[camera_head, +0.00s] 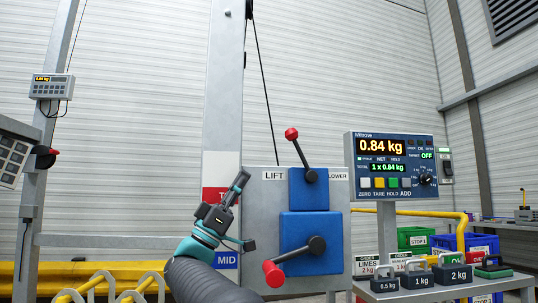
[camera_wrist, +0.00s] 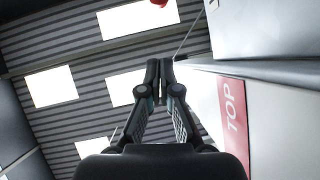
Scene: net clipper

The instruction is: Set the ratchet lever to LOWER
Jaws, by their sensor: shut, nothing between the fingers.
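The ratchet lever (camera_head: 300,153) has a black arm and a red knob (camera_head: 292,134). It pivots on the upper blue block (camera_head: 310,196) and leans up and left, to the LIFT side. The LIFT label (camera_head: 276,174) is left of the block; the LOWER label (camera_head: 338,177) is right of it, its left end covered. My gripper (camera_head: 241,180) is shut and empty, left of the lever and below its knob, apart from it. In the wrist view the closed fingertips (camera_wrist: 159,70) point up the picture, with a red knob (camera_wrist: 158,2) cut off at the top edge.
A crank with a red grip (camera_head: 273,274) sits on the lower blue block. A scale display (camera_head: 395,165) reading 0.84 kg stands right. Weights (camera_head: 452,272) stand on a bench at lower right. A post with a red TOP label (camera_wrist: 233,108) is close beside my gripper.

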